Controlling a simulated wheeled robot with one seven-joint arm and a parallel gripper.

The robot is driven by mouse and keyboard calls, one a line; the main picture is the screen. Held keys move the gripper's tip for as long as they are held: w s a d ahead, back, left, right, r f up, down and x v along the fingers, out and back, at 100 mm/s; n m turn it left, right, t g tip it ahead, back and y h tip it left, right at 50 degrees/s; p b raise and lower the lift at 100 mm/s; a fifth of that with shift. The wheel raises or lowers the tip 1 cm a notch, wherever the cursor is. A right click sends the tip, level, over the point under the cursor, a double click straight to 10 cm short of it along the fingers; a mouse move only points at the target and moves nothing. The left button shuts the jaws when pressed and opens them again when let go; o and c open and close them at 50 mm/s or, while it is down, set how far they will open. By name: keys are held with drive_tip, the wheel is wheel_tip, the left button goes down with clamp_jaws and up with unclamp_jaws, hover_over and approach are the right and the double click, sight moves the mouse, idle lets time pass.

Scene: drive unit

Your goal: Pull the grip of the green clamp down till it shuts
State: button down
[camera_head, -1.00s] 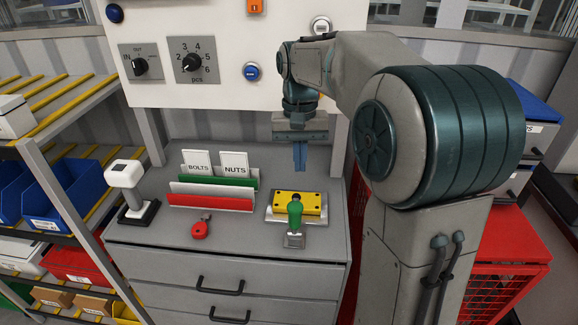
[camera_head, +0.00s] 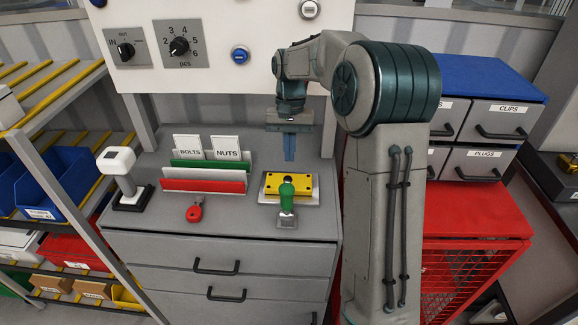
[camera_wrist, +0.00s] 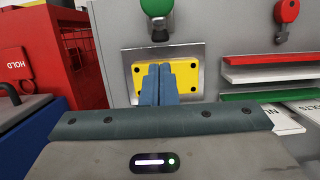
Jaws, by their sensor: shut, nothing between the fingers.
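The green clamp's grip (camera_head: 287,193) stands roughly upright on a metal base (camera_head: 287,219) at the front edge of a yellow block (camera_head: 272,182) on the grey cabinet. In the wrist view only the lower part of the green grip (camera_wrist: 157,7) shows at the top edge, above the yellow block (camera_wrist: 186,72). My gripper (camera_head: 290,159) points down, behind and above the block, apart from the grip. Its blue fingers are shut together and empty. In the wrist view the fingertips (camera_wrist: 158,68) cover the middle of the yellow block.
A red-handled item (camera_head: 195,212) and a sorter with BOLTS and NUTS cards (camera_head: 228,154) are left of the clamp. A panel (camera_head: 230,75) rises behind. A red cage (camera_head: 470,235) is on the right.

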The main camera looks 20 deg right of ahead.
sight(289, 179)
drive_tip(key=s, duration=0.1)
drive_tip(key=s+f, duration=0.1)
drive_tip(key=s+a, duration=0.1)
drive_tip(key=shift+s+f+p, duration=0.25)
drive_tip(key=shift+p, duration=0.15)
drive_tip(key=shift+s+a+f, duration=0.1)
drive_tip(key=shift+s+a, duration=0.05)
drive_tip(key=shift+s, duration=0.25)
drive_tip(key=shift+s+f+b, duration=0.1)
drive_tip(key=shift+b, duration=0.2)
